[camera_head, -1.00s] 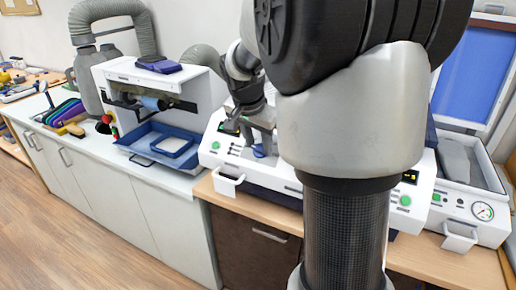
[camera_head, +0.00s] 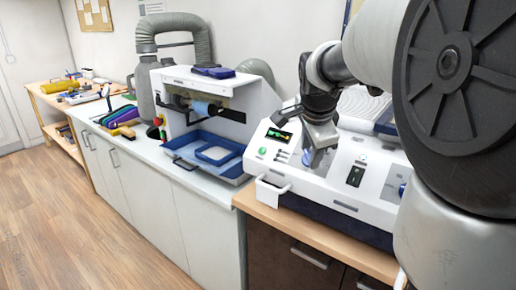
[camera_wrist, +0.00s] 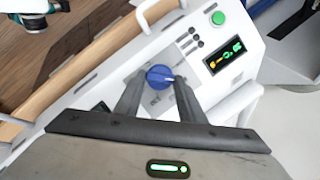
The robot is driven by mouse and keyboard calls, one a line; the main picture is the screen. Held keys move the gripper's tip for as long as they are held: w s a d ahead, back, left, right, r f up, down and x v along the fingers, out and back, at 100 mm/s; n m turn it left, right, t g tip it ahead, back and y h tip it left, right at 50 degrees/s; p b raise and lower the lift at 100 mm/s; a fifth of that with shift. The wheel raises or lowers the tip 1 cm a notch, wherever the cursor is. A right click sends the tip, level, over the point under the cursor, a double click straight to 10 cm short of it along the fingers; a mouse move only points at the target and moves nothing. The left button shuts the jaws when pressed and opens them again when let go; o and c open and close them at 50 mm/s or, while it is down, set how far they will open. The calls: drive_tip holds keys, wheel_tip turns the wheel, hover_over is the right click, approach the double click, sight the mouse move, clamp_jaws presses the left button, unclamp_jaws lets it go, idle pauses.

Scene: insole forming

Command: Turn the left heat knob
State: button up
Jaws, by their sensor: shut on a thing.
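The left heat knob (camera_wrist: 159,76) is a round blue knob with a white pointer mark, on the white front panel of the heating machine (camera_head: 349,190). In the wrist view my gripper (camera_wrist: 158,84) has one finger on each side of the knob and is shut on it. In the head view my gripper (camera_head: 314,158) reaches down to the panel and largely hides the knob. A lit display (camera_wrist: 225,56) and a green button (camera_wrist: 218,18) are on the same panel near the knob.
A black switch (camera_head: 355,175) is right of my gripper on the panel. A white handle (camera_head: 272,190) sticks out from the machine's front. Left of it stands a grinding machine (camera_head: 215,95) with a blue tray (camera_head: 172,144). The wood floor (camera_head: 60,230) is clear.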

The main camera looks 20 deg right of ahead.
idle(0.4)
drive_tip(key=o, duration=1)
drive_tip(key=shift+o, duration=0.2)
drive_tip(key=p+v, duration=0.2)
drive_tip(key=v, duration=1.5)
drive_tip(key=shift+r, duration=0.25)
drive_tip(key=shift+s+a, duration=0.1)
drive_tip(key=shift+s, duration=0.1)
